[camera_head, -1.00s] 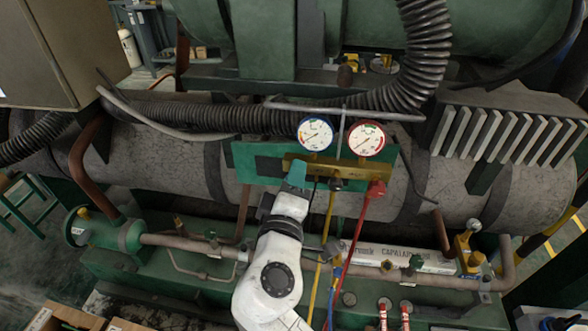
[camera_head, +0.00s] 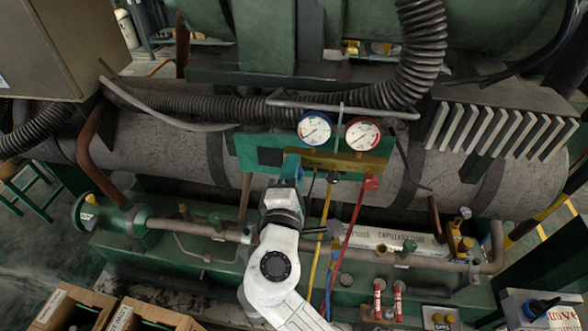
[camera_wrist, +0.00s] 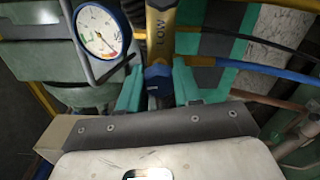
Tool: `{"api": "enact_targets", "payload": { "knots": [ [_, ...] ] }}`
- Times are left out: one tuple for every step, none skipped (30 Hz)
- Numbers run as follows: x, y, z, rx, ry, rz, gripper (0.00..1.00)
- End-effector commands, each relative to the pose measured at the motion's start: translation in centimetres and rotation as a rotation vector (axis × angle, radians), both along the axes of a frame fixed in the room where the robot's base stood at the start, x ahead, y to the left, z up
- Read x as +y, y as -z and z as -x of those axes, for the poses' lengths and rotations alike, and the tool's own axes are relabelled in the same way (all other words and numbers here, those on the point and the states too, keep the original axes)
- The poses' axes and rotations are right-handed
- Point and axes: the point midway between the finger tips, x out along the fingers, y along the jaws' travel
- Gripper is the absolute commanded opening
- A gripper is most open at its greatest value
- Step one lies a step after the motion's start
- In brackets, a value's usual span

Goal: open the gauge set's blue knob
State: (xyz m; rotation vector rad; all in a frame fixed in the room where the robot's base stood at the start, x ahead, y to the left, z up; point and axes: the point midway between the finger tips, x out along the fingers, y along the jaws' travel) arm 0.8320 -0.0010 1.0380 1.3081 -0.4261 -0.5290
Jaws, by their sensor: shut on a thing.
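The gauge set has a brass manifold (camera_head: 345,168) with a blue-rimmed gauge (camera_head: 314,128) and a red-rimmed gauge (camera_head: 363,134). The blue knob (camera_wrist: 157,78) sits at the end of the brass body marked LOW (camera_wrist: 162,28) in the wrist view. My gripper (camera_wrist: 158,88) has its teal fingers on both sides of the knob and is shut on it. In the head view my gripper (camera_head: 291,170) reaches the manifold's left end and hides the knob. The red knob (camera_head: 371,182) is at the right end, apart from my gripper.
Yellow (camera_head: 321,235) and red (camera_head: 351,233) hoses hang just right of my arm. A grey bar (camera_head: 340,108) crosses above the gauges. A pipe (camera_head: 185,240) runs low in front. Open cardboard boxes (camera_head: 120,318) stand at lower left.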

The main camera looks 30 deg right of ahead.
Motion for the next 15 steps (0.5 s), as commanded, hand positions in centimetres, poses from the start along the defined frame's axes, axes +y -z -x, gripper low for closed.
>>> {"api": "enact_targets", "payload": {
  "knots": [
    [0.33, -0.06, -0.12, -0.001, -0.010, 0.002, 0.03],
    [0.34, -0.05, -0.11, 0.000, -0.010, 0.003, 0.03],
    [0.34, -0.04, -0.11, 0.000, -0.011, 0.003, 0.03],
    [0.34, -0.04, -0.11, 0.000, -0.011, 0.003, 0.03],
    [0.35, -0.04, -0.12, 0.000, -0.011, 0.003, 0.03],
    [0.35, -0.03, -0.12, 0.000, -0.011, 0.003, 0.03],
    [0.35, -0.03, -0.12, 0.000, -0.011, 0.003, 0.03],
    [0.36, -0.03, -0.11, 0.000, -0.011, 0.003, 0.03],
    [0.36, -0.02, -0.12, 0.000, -0.011, 0.003, 0.03],
    [0.36, -0.02, -0.12, -0.001, -0.011, 0.002, 0.03],
    [0.36, -0.02, -0.12, -0.001, -0.011, 0.002, 0.35],
    [0.35, -0.02, -0.11, 0.000, -0.010, 0.001, 0.39],
    [0.33, -0.01, -0.11, 0.000, -0.009, 0.001, 0.42],
    [0.31, 0.00, -0.10, 0.000, -0.009, 0.001, 0.45],
    [0.27, 0.00, -0.08, 0.000, -0.008, 0.002, 0.49]
  ]
}}
